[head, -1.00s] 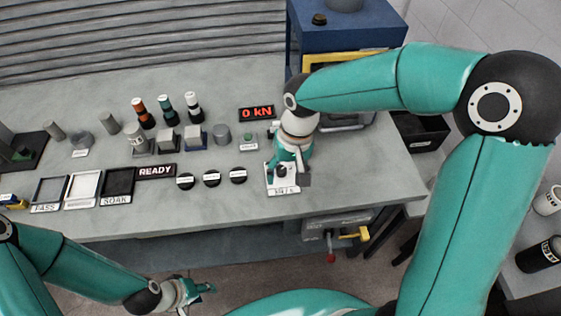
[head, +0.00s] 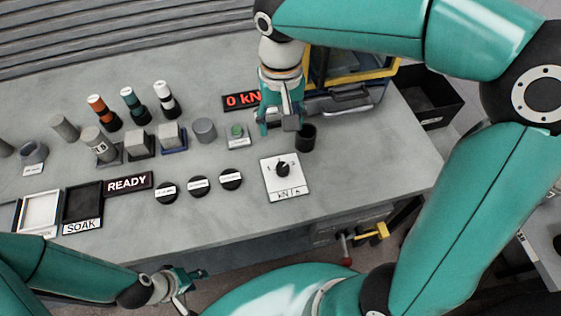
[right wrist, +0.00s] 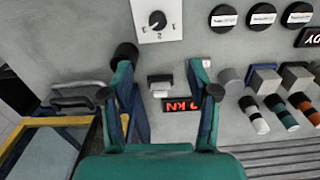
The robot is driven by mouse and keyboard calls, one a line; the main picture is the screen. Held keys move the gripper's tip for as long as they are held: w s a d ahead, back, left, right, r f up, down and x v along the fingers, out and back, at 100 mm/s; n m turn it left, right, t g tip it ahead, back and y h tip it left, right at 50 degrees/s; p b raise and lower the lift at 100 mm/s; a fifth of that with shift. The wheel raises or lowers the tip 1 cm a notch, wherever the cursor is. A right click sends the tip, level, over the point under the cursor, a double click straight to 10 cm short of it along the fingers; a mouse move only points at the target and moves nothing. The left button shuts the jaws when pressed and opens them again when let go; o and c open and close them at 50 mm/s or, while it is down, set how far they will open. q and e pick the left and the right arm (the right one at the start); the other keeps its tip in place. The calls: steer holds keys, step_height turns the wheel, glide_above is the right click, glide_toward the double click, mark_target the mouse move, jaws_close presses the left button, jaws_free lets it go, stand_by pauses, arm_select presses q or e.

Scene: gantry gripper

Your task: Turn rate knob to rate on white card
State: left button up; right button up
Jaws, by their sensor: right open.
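The rate knob (head: 283,169) is a black dial with a pale pointer line on a white plate (head: 273,188) marked kN/s, lying on the grey bench. The knob also shows at the top of the right wrist view (right wrist: 157,19). Its exact setting is too small to read in the head view. My right gripper (head: 281,122) is open and empty, behind the knob and clear of it, by the 0 kN display. Its spread fingers show in the right wrist view (right wrist: 165,78). My left gripper (head: 186,283) is low in front of the bench; its jaw state is unclear. I cannot identify a separate white card.
A black cylinder (head: 306,137) stands beside my right gripper. Several round black buttons (head: 198,186) and a READY sign (head: 128,184) lie left of the plate. A green button (head: 237,132) and bottles (head: 133,106) stand behind. A yellow-framed machine (head: 350,70) is at the back.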

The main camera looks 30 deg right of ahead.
mark_target(282, 165)
steer(key=f, duration=1.6)
steer(key=shift+s+d+f+b, duration=0.15)
steer(key=shift+s+b, duration=0.1)
steer(key=shift+b, duration=0.05)
steer(key=shift+c, duration=0.4)
jaws_close()
